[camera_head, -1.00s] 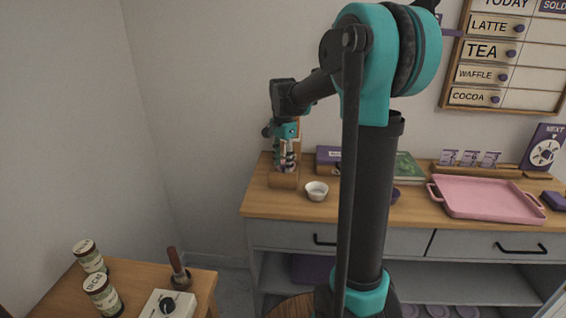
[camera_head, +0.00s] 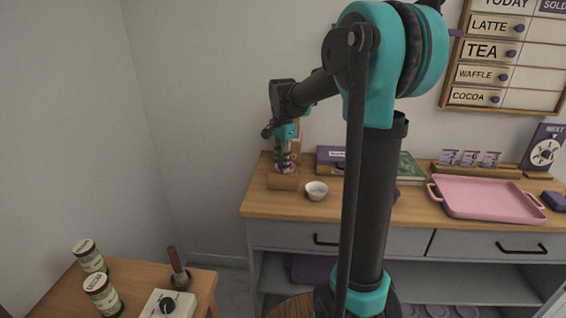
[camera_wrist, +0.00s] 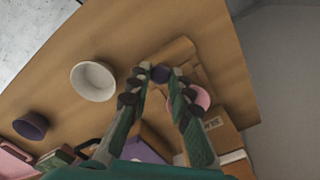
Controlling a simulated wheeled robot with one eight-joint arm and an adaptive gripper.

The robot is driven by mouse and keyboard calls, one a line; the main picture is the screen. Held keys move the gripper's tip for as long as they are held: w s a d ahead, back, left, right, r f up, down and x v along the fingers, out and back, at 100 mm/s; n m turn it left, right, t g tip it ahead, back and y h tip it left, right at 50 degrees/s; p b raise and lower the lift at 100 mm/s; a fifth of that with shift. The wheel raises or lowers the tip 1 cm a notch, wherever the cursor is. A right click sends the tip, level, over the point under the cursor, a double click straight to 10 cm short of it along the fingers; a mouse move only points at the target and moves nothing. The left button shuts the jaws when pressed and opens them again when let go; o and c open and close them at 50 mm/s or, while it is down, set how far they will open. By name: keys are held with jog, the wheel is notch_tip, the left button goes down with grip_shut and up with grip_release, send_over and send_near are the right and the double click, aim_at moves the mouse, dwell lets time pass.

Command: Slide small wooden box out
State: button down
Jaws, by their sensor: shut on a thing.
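The small wooden box (camera_head: 284,181) sits at the left end of the wooden counter top, and its light brown top shows in the wrist view (camera_wrist: 176,52). My gripper (camera_head: 283,168) points down at it. In the wrist view my gripper (camera_wrist: 159,77) has its fingertips on both sides of a round purple knob (camera_wrist: 160,73), which appears to belong to the box. The fingers are shut on this knob. They hide part of the box.
A white bowl (camera_head: 316,190) stands just right of the box. A taller brown package (camera_wrist: 217,133) is close behind my gripper, with a pink round thing (camera_wrist: 203,99) beside it. A pink tray (camera_head: 487,199) lies farther right. The counter's left corner is clear.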

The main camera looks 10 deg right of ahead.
jog(key=s+a, duration=0.3)
jog(key=s, duration=0.8)
jog(key=c, duration=1.4)
grip_release()
jog(key=shift+s, duration=0.1)
jog(key=shift+o, duration=0.2)
notch_tip(320, 180, up, 12)
